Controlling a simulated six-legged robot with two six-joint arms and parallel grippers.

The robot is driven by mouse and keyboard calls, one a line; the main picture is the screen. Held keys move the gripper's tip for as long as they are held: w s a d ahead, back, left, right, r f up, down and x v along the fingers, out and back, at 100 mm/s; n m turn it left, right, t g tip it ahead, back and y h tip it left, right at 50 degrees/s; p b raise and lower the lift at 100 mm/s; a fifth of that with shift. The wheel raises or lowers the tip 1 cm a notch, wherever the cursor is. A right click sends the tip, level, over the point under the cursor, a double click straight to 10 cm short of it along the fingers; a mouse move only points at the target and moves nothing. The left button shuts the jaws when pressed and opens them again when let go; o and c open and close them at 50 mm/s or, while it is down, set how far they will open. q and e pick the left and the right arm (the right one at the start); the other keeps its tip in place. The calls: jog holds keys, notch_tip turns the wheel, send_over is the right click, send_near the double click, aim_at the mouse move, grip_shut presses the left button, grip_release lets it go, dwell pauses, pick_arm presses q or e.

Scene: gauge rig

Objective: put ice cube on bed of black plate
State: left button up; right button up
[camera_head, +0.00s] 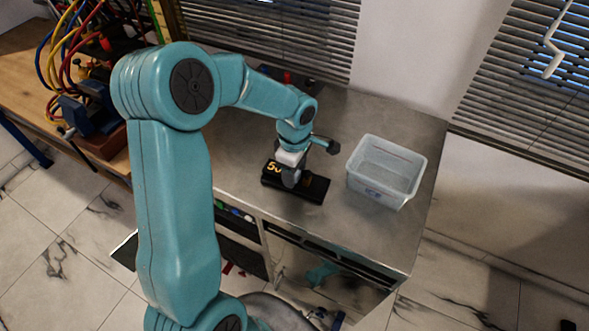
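A black plate (312,192) with yellow markings lies on the metal worktop, left of a clear plastic bin. My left arm reaches over the worktop from the left. My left gripper (292,178) points down right over the black plate and hides part of it. Its fingers are small and dark here, and I cannot tell whether they are open or shut or whether they touch the plate. I cannot make out an ice cube; one may be hidden by the gripper or inside the bin. My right gripper is not in view.
The translucent bin (408,190) stands at the right of the metal worktop (355,245). A wooden bench with a blue vise (92,112) and coloured cables is at the left. Window blinds hang behind. The worktop's front right is clear.

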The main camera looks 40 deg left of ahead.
pick_arm(q)
jog(key=shift+r, duration=0.1)
jog(key=shift+r, duration=0.5)
notch_tip(320, 180, up, 11)
jog(key=shift+r, duration=0.1)
jog(key=shift+s, duration=0.1)
dwell(0.4)
